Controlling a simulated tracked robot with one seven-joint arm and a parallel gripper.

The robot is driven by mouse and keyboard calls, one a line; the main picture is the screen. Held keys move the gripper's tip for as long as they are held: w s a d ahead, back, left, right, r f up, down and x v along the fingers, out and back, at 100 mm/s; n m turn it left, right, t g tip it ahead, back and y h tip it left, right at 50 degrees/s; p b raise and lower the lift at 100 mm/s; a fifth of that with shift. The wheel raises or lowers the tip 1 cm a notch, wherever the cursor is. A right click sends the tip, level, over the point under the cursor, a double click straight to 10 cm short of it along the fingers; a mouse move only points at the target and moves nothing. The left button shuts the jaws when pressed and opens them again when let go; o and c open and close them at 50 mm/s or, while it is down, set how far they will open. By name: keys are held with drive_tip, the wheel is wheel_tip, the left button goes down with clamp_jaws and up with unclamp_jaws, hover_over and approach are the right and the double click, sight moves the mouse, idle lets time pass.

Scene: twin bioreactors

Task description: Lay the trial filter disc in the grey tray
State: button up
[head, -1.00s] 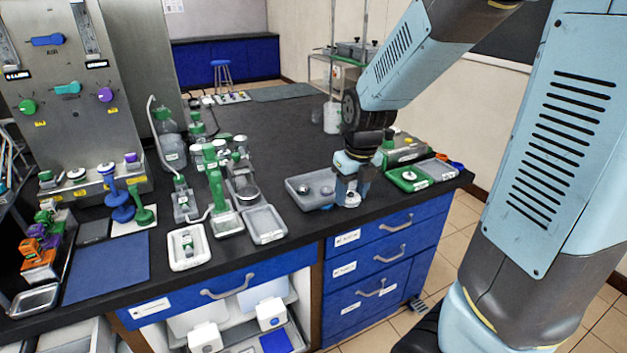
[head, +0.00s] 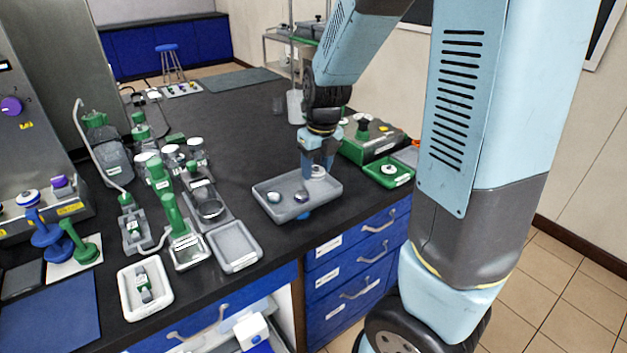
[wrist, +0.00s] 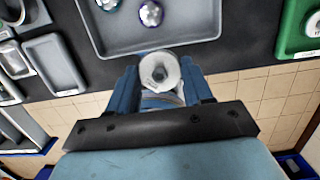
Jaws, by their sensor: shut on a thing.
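My gripper (head: 318,168) points down over the right part of the grey tray (head: 285,183) in the head view. It is shut on a small white round piece with a grey centre, which I take to be the trial filter disc (head: 317,173). In the wrist view the disc (wrist: 159,70) sits between the two blue fingers, close to the rim of the grey tray (wrist: 190,28). I cannot tell its height above the tray.
A green tray (head: 388,171) and a green-and-grey box (head: 372,142) stand to the right. Green-topped glassware (head: 160,180), a smaller grey tray (head: 234,246) and a white tray (head: 145,288) stand to the left. The dark bench behind the grey tray is largely clear.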

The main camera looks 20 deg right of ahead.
drive_tip(key=w+d+f, duration=0.1)
drive_tip(key=w+f, duration=0.1)
drive_tip(key=w, duration=0.3)
hover_over(315, 187)
drive_tip(key=f, duration=0.6)
drive_tip(key=shift+s, duration=0.25)
drive_tip(key=shift+w+f, duration=0.1)
drive_tip(key=shift+f, duration=1.45)
drive_tip(key=o, duration=0.7)
drive_tip(key=shift+f, duration=0.1)
